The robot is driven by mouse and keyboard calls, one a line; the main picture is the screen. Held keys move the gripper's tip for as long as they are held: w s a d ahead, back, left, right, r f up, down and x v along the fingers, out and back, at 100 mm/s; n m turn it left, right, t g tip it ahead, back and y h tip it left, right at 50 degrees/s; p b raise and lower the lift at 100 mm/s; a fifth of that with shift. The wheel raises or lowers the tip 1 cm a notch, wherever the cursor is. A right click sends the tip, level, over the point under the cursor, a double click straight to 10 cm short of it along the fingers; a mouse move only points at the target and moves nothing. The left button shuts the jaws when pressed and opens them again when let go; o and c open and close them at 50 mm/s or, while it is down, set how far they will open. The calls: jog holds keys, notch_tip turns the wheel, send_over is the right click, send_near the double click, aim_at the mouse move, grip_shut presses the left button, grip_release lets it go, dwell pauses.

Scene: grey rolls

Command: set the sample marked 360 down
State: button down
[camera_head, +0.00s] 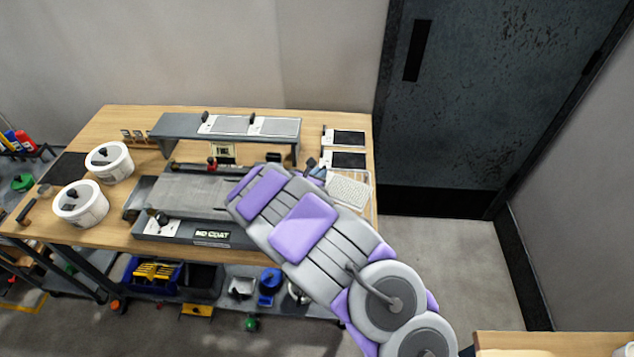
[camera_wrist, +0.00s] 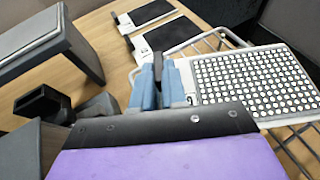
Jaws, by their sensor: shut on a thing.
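My gripper (camera_wrist: 162,88) has blue fingers closed around a black grip tab in the wrist view. The tab appears to belong to a white sample plate with a dotted panel (camera_wrist: 250,85); this plate also shows in the head view (camera_head: 348,191). No 360 mark is legible on it. The plate lies over a wire rack (camera_wrist: 228,37) at the right end of the workbench, roughly flat. I cannot tell whether it touches the wires. My arm hides part of the bench and the gripper's fingers are mostly hidden in the head view.
Two dark sample plates (camera_head: 348,138) (camera_head: 348,160) lie beyond the rack. A raised grey shelf (camera_head: 176,127) carries two grey plates. The bench's right edge is close to the rack.

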notch_tip(320, 180, down, 3)
jog(key=shift+a+f+b, duration=0.1)
jog(key=shift+f+b, duration=0.05)
jog(key=shift+b, duration=0.3)
jog(key=shift+a, duration=0.1)
jog(key=shift+s+a, duration=0.1)
jog(key=shift+a, duration=0.1)
jog(key=c, duration=1.6)
grip_release()
jog(key=shift+a, duration=0.15)
jog(key=o, duration=0.4)
jog(key=shift+d, duration=0.25)
jog(key=shift+o, duration=0.2)
jog(key=shift+d, duration=0.15)
